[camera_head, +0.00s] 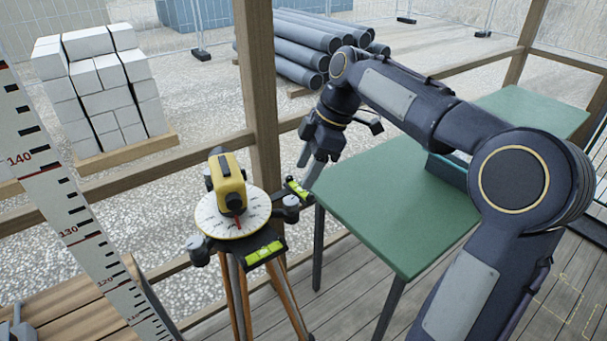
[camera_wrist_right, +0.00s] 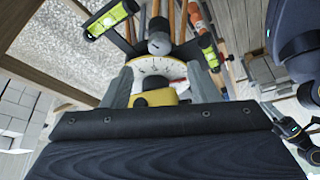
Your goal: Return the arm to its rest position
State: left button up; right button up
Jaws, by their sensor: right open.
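My right arm reaches in from the right in the head view. Its gripper (camera_head: 309,170) points down, with its fingers apart and nothing between them that I can make out. It is over the gap between the green table (camera_head: 400,205) and the yellow level instrument (camera_head: 228,180), to the right of the instrument's white dial (camera_head: 232,214). In the right wrist view the two grey fingers (camera_wrist_right: 160,75) stand apart, with the dial (camera_wrist_right: 160,68) and yellow instrument (camera_wrist_right: 155,98) seen between them. My left gripper is not seen clearly in either view.
The instrument stands on a wooden-legged tripod (camera_head: 236,290) with green spirit vials (camera_head: 264,253). A wooden post (camera_head: 258,90) and rails stand behind. A graduated staff (camera_head: 75,220) leans at left. White blocks (camera_head: 95,85) and grey pipes (camera_head: 300,50) lie beyond the rails.

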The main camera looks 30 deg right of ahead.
dwell(0.4)
jog(key=s+a+f+m+t, duration=0.2)
jog(key=s+f+m, duration=0.3)
jog(key=s+m, duration=0.3)
jog(key=s+a+f+m+t, duration=0.2)
jog(key=s+a+f+m, duration=0.2)
jog(key=s, duration=1.1)
notch_tip(320, 180, down, 2)
jog(key=m, duration=0.4)
jog(key=shift+a+h, duration=0.2)
jog(key=shift+h, duration=0.1)
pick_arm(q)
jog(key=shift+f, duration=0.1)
pick_arm(e)
jog(key=shift+f, duration=0.2)
